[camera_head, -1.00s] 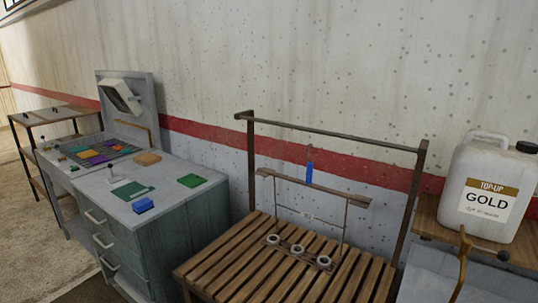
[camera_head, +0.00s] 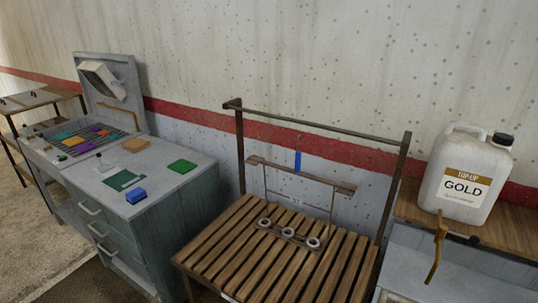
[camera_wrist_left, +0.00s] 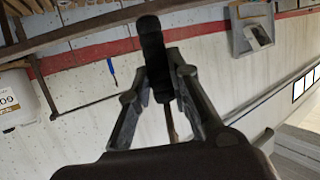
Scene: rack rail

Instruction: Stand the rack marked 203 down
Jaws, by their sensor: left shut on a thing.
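A rack stands on the slatted wooden bench in the head view: a base with three pale rings (camera_head: 290,232), thin uprights and a brown top bar (camera_head: 322,181). My left gripper (camera_wrist_left: 160,75) shows only in the left wrist view. What that piece belongs to is unclear. My right gripper is in neither view.
A dark metal rail frame (camera_head: 315,124) rises over the slatted bench (camera_head: 222,245). A blue-handled tool (camera_head: 297,161) hangs by the wall. A grey cabinet (camera_head: 170,215) with small coloured items is at left. A GOLD canister (camera_head: 465,178) and a yellow-brown hooked piece (camera_head: 437,250) are at right.

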